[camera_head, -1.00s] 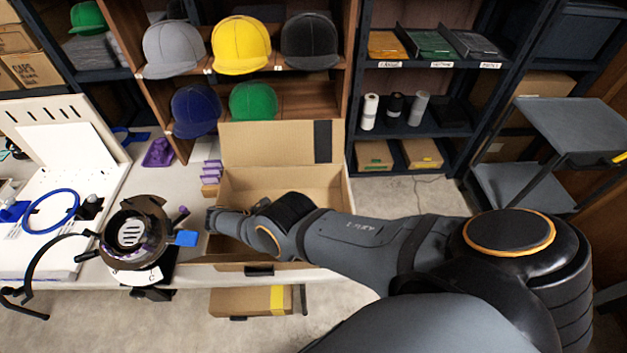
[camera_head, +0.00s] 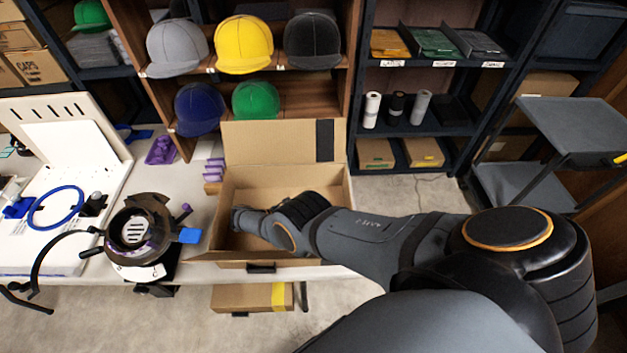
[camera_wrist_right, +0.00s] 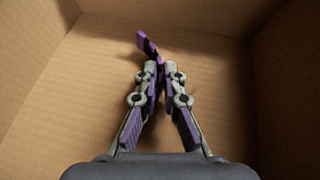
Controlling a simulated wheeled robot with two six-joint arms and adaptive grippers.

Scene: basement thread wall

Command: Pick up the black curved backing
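A thin black curved strip (camera_head: 41,263) arcs at the left front of the table, beside the round black and silver cap fixture (camera_head: 140,236). I cannot tell whether this strip is the backing; no other piece is clearly a black curved backing. My right gripper (camera_head: 237,218) is down inside the open cardboard box (camera_head: 285,178), near its left wall and away from the strip. In the right wrist view, my right gripper (camera_wrist_right: 159,68) has its fingers drawn together on a small purple piece (camera_wrist_right: 147,44) that sticks out past the tips. My left gripper is not in view.
A blue hoop (camera_head: 56,208) lies on a white board. Caps (camera_head: 243,45) fill the shelf behind. Rolls (camera_head: 397,108) stand on the dark rack.

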